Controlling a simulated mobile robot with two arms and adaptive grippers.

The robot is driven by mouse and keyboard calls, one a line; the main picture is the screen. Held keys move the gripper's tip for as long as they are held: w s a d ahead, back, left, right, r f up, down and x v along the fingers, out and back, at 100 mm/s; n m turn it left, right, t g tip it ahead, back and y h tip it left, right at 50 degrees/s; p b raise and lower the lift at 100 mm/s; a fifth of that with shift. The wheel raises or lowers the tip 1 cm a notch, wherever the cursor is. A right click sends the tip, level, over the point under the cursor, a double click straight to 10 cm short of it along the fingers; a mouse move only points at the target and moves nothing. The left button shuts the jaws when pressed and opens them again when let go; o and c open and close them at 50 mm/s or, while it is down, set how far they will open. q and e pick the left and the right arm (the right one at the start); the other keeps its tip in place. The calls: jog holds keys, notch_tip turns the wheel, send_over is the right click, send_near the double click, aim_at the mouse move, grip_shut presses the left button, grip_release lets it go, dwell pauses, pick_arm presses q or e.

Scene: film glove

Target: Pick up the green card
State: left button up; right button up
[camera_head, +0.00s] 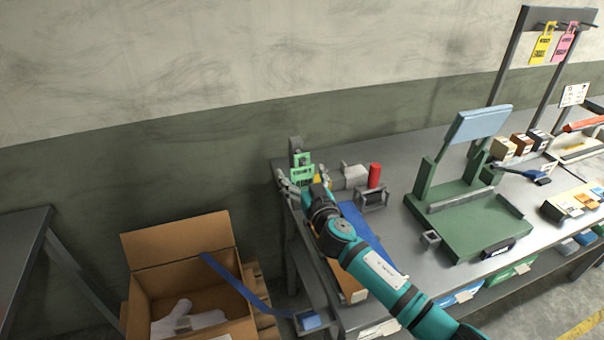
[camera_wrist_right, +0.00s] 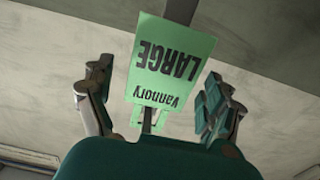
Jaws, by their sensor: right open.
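The green card (camera_head: 302,175) stands upright at the far left end of the workbench, in front of a grey post. In the right wrist view the card (camera_wrist_right: 168,68) shows large, with the print "LARGE" and "Vannory" upside down. My right gripper (camera_head: 306,186) reaches the card from the front. In the wrist view its fingers (camera_wrist_right: 160,100) are open, one on each side of the card with gaps between. I cannot tell how the card's lower end is held, as my gripper hides part of it. My left gripper is not in view.
A red cylinder (camera_head: 375,175) and a grey block (camera_head: 355,174) stand close to the right of my gripper. A green fixture (camera_head: 465,225) stands further right. An open cardboard box (camera_head: 185,262) is on the left below the bench. Yellow (camera_head: 541,45) and pink (camera_head: 565,42) cards hang at upper right.

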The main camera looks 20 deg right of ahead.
jog(key=shift+c, duration=0.3)
jog(key=c, duration=0.8)
jog(key=shift+r, duration=0.15)
